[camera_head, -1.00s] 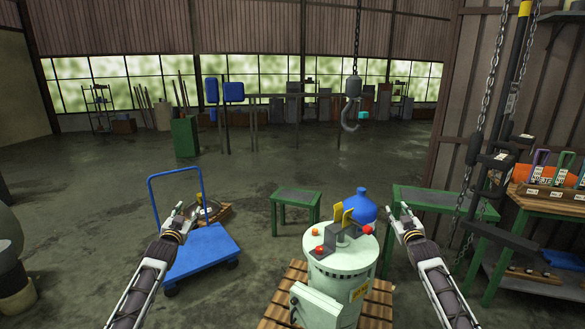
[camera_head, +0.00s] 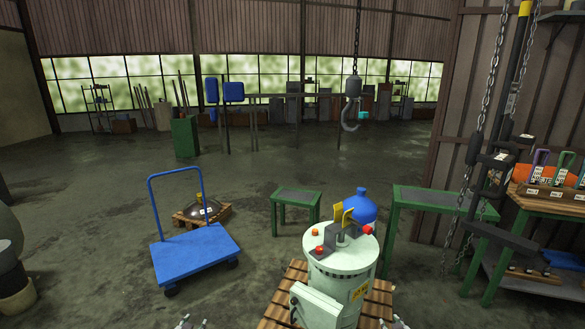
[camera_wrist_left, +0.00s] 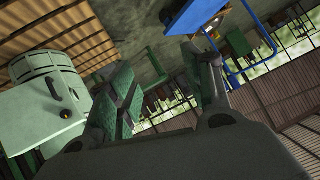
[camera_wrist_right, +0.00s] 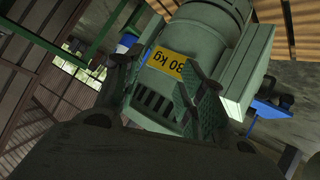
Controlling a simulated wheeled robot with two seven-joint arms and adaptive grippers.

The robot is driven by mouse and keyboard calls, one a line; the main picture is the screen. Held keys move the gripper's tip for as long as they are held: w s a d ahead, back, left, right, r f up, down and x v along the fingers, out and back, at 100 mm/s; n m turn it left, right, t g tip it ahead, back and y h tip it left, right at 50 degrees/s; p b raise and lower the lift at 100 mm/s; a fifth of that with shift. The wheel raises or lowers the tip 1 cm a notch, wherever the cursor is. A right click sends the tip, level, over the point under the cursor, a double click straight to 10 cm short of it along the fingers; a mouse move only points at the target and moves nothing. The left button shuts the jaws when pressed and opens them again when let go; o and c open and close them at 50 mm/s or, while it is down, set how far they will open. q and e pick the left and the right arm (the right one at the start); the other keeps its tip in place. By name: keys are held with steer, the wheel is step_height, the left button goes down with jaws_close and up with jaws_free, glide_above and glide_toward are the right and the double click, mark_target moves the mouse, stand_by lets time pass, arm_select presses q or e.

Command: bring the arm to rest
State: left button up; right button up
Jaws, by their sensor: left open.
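My left gripper (camera_head: 190,323) shows only its fingertips at the bottom edge of the head view. In the left wrist view its fingers (camera_wrist_left: 165,85) are spread apart with nothing between them. My right gripper (camera_head: 394,323) also shows only its tips at the bottom edge, to the right of the pale green disperser drum (camera_head: 343,252). In the right wrist view its fingers (camera_wrist_right: 168,88) stand apart and look empty, with the drum and its yellow "30 kg" label beyond them. Both arms are otherwise below the head view.
The drum stands on a wooden pallet (camera_head: 379,305). A blue cart (camera_head: 195,255) stands left of it, with a small pallet (camera_head: 183,217) behind. Chains and a hook (camera_head: 350,115) hang down.

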arm_select(q)
steer(key=s+d+f+g, duration=0.2)
steer(key=s+f+g, duration=0.3)
steer(key=s+f, duration=2.05)
arm_select(e)
steer(key=s+a+f+g, duration=0.2)
steer(key=s+f+g, duration=0.3)
steer(key=s+f, duration=2.05)
arm_select(q)
steer(key=s+d+f+g, duration=0.1)
steer(key=s+f, duration=0.3)
steer(key=s, duration=1.2)
steer(key=s+d+f+g, duration=0.2)
steer(key=s+f+g, duration=0.2)
steer(key=s, duration=1.3)
steer(key=shift+f, duration=0.2)
arm_select(e)
steer(key=s+a+f+g, duration=0.1)
steer(key=s+f, duration=0.3)
steer(key=s, duration=1.2)
steer(key=s+a+f+g, duration=0.2)
steer(key=s+f+g, duration=0.2)
steer(key=s, duration=1.3)
steer(key=shift+f, duration=0.2)
arm_select(q)
steer(key=shift+d, duration=0.1)
arm_select(e)
steer(key=shift+a, duration=0.1)
